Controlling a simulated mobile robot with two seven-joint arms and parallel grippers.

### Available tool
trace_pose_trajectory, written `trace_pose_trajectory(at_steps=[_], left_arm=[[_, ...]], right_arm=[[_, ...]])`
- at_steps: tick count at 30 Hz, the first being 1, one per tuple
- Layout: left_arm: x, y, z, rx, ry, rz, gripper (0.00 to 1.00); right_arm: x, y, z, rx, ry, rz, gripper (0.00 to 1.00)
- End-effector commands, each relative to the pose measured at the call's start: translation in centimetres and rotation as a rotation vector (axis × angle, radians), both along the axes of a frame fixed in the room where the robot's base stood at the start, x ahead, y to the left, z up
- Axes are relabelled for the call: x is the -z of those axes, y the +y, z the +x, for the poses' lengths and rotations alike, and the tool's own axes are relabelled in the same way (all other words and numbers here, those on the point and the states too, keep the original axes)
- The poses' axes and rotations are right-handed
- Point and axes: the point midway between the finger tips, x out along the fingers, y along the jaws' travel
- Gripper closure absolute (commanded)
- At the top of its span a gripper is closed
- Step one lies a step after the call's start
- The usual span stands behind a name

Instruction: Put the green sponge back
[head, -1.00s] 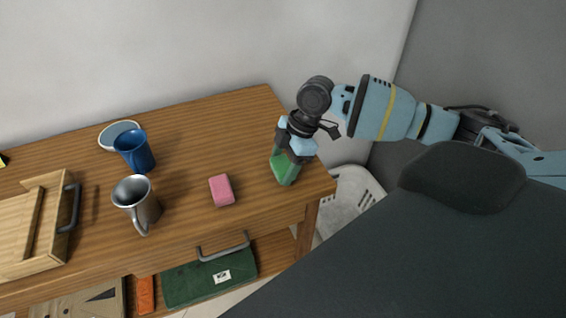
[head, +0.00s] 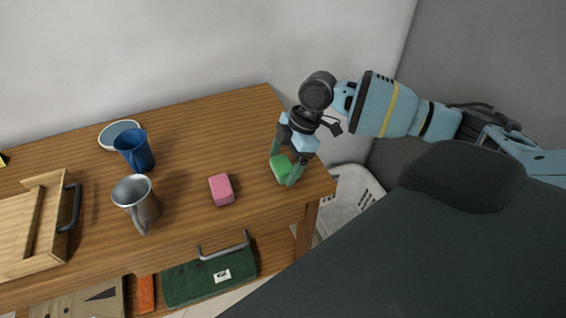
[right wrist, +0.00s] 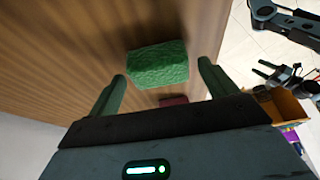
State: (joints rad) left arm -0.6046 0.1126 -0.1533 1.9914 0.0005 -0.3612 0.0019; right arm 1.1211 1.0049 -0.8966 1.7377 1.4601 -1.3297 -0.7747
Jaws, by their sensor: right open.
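The green sponge (head: 281,167) lies on the wooden table (head: 180,120) near its right end. My right gripper (head: 284,164) is open and points down at the sponge, with its fingers spread around it. In the right wrist view the sponge (right wrist: 158,64) shows between the two finger lines, with wood visible on both sides of it. Whether a finger still touches it, I cannot tell. My left gripper is not in the head view.
A pink sponge (head: 221,189) lies left of the green one. A metal mug (head: 137,203), a blue mug (head: 135,151), a bowl (head: 118,134) and a wooden crate (head: 30,230) stand farther left. A white basket (head: 350,200) is beyond the table's right end.

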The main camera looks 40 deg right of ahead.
Motion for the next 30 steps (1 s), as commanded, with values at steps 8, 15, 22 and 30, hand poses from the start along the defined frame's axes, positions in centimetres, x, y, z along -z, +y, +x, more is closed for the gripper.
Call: trace_pose_trajectory(at_steps=[8, 15, 22, 30], left_arm=[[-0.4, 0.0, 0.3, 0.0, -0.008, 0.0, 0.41], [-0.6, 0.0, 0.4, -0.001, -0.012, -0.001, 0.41], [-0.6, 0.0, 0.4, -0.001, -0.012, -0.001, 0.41], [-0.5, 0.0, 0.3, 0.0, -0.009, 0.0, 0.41]], right_arm=[[-5.2, -2.0, -0.4, 0.0, -0.006, -0.001, 0.15], [-8.8, -3.5, -0.7, 0.001, -0.005, 0.0, 0.15], [-10.2, -4.1, -0.9, 0.0, -0.002, 0.0, 0.15], [-10.3, -4.1, -1.0, -0.001, -0.002, 0.001, 0.15]])
